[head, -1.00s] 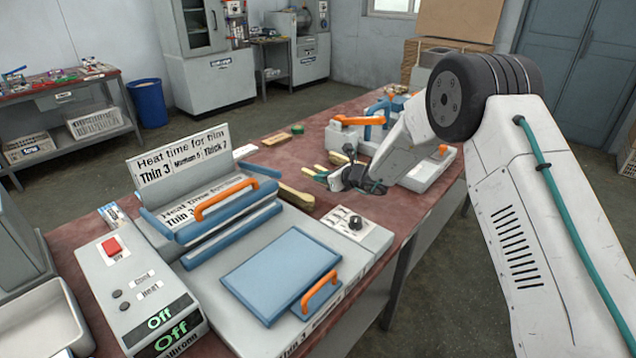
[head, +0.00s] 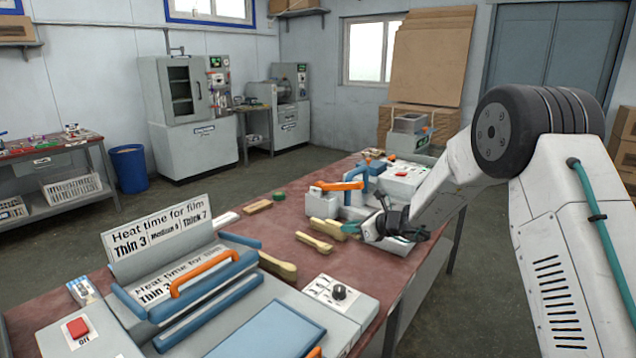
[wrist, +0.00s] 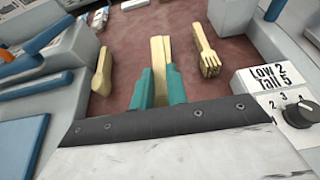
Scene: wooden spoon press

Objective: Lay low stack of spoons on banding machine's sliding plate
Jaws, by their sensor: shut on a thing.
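My gripper (head: 354,229) is on the table side in front of the far machine. In the wrist view its two teal fingers (wrist: 160,88) are shut on a low stack of pale wooden spoons (wrist: 160,55), which points away from the palm. I cannot tell whether the stack touches the table. Two more wooden stacks lie on the table, one left (wrist: 102,72) and one right (wrist: 205,50) of the held one. The near machine, with film heat-time signs (head: 160,240), has a bare blue plate (head: 270,332), partly cut off below.
The far machine (head: 345,205) has a blue press with an orange handle. A knob panel marked Low 2, Tall 5 (wrist: 285,95) stands at the right of the wrist view.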

